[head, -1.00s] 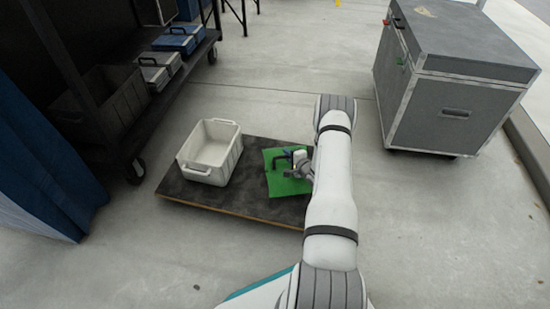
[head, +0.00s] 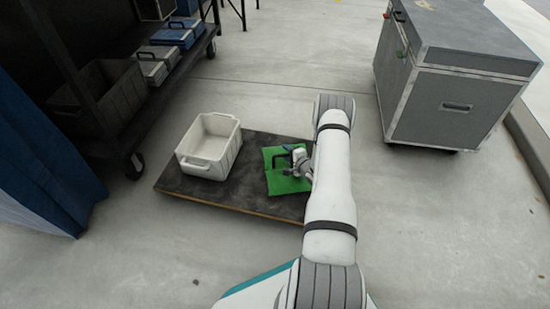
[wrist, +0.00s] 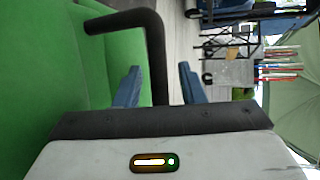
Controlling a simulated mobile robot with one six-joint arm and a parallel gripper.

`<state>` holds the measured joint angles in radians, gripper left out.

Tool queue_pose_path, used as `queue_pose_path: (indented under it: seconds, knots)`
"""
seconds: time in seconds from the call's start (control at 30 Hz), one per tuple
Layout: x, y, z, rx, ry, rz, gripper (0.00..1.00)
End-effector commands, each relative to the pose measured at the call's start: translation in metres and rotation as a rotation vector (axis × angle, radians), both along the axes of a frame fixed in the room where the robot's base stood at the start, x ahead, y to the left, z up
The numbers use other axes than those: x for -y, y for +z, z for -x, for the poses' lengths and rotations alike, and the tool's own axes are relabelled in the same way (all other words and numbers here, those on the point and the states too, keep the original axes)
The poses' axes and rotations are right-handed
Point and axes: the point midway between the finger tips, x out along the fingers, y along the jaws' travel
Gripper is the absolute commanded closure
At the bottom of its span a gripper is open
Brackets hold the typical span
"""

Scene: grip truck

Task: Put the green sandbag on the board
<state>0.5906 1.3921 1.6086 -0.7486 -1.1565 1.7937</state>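The green sandbag (head: 286,183) lies on the right part of the dark board (head: 213,192) in the head view, with its black handle standing up. It fills the left side of the wrist view (wrist: 40,70), with the black handle (wrist: 156,50) in front of it. My gripper (head: 296,163) is at the handle, low over the bag. In the wrist view, the blue fingers of my gripper (wrist: 160,85) stand apart on either side of the handle, with gaps visible. My arm hides the board's right end.
A white crate (head: 205,168) stands on the board left of the sandbag. A dark shelf cart (head: 130,150) with cases is at the left, and a large grey case (head: 455,108) on wheels is at the right. The floor between is clear.

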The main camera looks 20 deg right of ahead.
Motion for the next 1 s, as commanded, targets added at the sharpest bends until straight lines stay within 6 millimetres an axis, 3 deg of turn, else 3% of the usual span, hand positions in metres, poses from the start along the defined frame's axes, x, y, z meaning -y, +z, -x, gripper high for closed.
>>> queue_pose_path:
  seconds: [0.17,0.27,0.6,0.8,1.0]
  knots:
    - [0.000,0.004,0.000,0.000,0.000,0.000,0.64]
    - [0.002,0.007,0.011,-0.001,-0.001,-0.001,0.64]
    - [0.010,0.030,0.079,-0.002,-0.003,-0.002,0.64]
    - [0.014,0.038,0.106,-0.001,-0.001,-0.001,0.64]
    - [0.016,0.051,0.104,-0.024,0.016,0.056,0.64]
